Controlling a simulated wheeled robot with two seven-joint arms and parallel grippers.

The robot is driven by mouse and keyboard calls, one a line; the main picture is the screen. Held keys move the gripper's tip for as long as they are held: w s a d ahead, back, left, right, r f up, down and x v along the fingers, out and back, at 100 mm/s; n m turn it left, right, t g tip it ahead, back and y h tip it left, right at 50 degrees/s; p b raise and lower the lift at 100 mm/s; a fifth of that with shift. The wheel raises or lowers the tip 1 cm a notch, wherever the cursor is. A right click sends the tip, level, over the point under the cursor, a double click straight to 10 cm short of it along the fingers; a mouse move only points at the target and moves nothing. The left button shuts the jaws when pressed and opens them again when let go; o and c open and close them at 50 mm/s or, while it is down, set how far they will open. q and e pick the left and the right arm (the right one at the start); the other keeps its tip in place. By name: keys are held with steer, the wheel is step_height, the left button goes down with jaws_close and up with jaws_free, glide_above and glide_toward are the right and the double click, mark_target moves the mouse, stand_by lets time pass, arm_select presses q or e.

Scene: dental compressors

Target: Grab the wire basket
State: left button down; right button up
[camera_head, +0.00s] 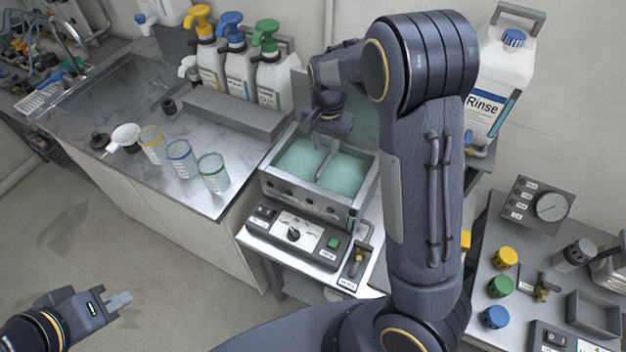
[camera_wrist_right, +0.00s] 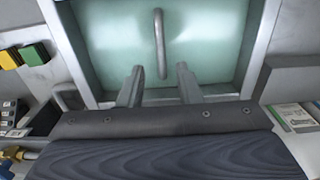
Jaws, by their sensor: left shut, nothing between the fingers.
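A bath with pale green liquid (camera_head: 346,173) stands at the middle of the head view. A grey bar-shaped handle (camera_head: 325,163) rises from it; it also shows in the right wrist view (camera_wrist_right: 160,45). A wire basket under this handle cannot be made out. My right gripper (camera_wrist_right: 159,67) is open and empty over the bath, its two fingers apart on either side of the handle's near end; whether they touch it is unclear. In the head view my arm partly hides this gripper. My left gripper (camera_head: 118,302) is shut and empty above the floor at lower left.
Three pump bottles (camera_head: 240,75) stand behind a grey ledge left of the bath. Three clear beakers (camera_head: 182,160) stand on the left counter. A Rinse canister (camera_head: 497,75) is at upper right. Coloured knobs (camera_head: 500,286) sit on the right bench.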

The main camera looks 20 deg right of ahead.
mark_target(324, 162)
step_height(324, 162, down, 8)
steer(key=b, duration=0.6)
steer(key=shift+a+r, duration=0.15)
steer(key=shift+r, duration=0.2)
steer(key=shift+s, duration=0.1)
jaws_close()
